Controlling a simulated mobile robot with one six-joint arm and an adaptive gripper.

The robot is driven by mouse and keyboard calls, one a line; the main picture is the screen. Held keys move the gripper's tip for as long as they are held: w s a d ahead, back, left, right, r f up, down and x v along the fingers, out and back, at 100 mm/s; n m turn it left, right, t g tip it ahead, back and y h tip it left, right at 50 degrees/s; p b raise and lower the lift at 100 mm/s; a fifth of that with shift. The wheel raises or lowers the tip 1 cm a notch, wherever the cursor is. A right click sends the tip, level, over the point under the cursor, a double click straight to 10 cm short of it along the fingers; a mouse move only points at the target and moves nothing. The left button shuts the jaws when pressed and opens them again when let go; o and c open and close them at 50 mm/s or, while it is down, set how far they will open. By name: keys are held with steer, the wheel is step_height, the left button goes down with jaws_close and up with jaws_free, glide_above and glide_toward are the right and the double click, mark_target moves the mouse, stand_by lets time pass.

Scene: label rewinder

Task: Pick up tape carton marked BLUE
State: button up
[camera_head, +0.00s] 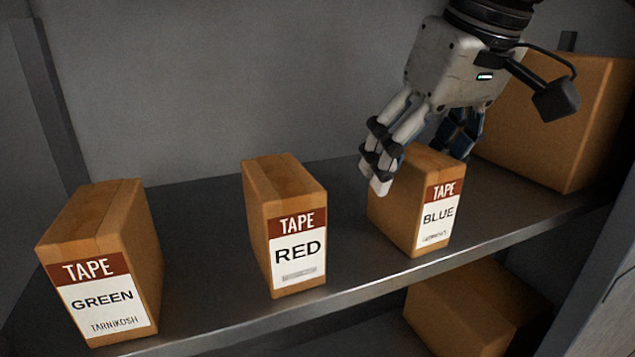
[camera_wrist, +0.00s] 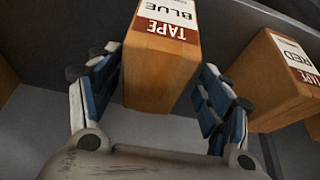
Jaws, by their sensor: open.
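The tape carton marked BLUE (camera_head: 391,211) stands upright on the shelf, right of the RED carton in the head view. Its label faces the shelf's front edge. My gripper (camera_head: 420,170) is above and around it, with one finger on its left side and the other partly hidden behind its right side. In the wrist view the BLUE carton (camera_wrist: 160,75) sits between the two open fingers of my gripper (camera_wrist: 155,95), with a gap visible on its right. I cannot tell whether the left finger touches it.
The tape carton marked RED (camera_head: 284,220) and the one marked GREEN (camera_head: 102,260) stand to the left on the same shelf (camera_head: 205,225). A larger plain carton (camera_head: 550,125) stands at the right, close to my gripper. Another carton (camera_head: 465,310) is on the level below.

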mark_target(400, 191)
steer(key=x, duration=0.5)
steer(key=shift+w+d+f, duration=0.15)
steer(key=shift+w+d, duration=0.1)
steer(key=shift+w, duration=0.05)
steer(key=shift+f+b, duration=0.3)
stand_by(0.3)
steer(key=shift+c, duration=0.4)
steer(key=c, duration=1.2)
steer(key=shift+c, duration=0.5)
steer(key=shift+r, duration=0.1)
